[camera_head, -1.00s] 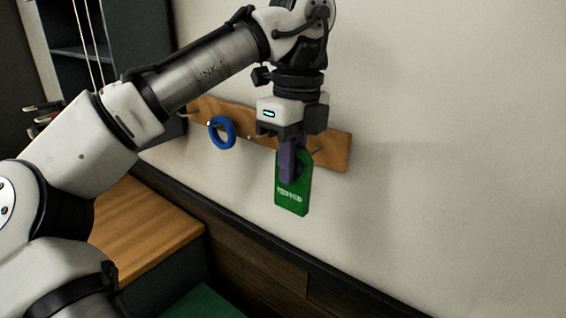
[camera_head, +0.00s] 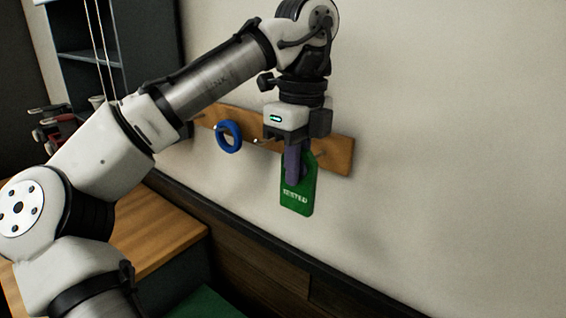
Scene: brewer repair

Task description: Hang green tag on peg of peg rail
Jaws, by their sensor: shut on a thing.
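The green tag (camera_head: 299,196), with white lettering, hangs upright below my gripper (camera_head: 293,165). My gripper is shut on the tag's upper part and points straight down. The wooden peg rail (camera_head: 340,155) is fixed to the wall behind the gripper. A blue ring (camera_head: 229,137) hangs on the rail to the left. A small peg tip shows between the ring and the gripper. At the rail's right end, a peg lies close to the tag's top edge. The gripper hides part of the rail, and I cannot tell whether the tag touches a peg.
A wooden worktop (camera_head: 150,225) lies at the lower left, under my arm. A dark shelf unit (camera_head: 130,50) stands behind at the upper left, with red and dark items near it. The wall to the right of the rail is bare.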

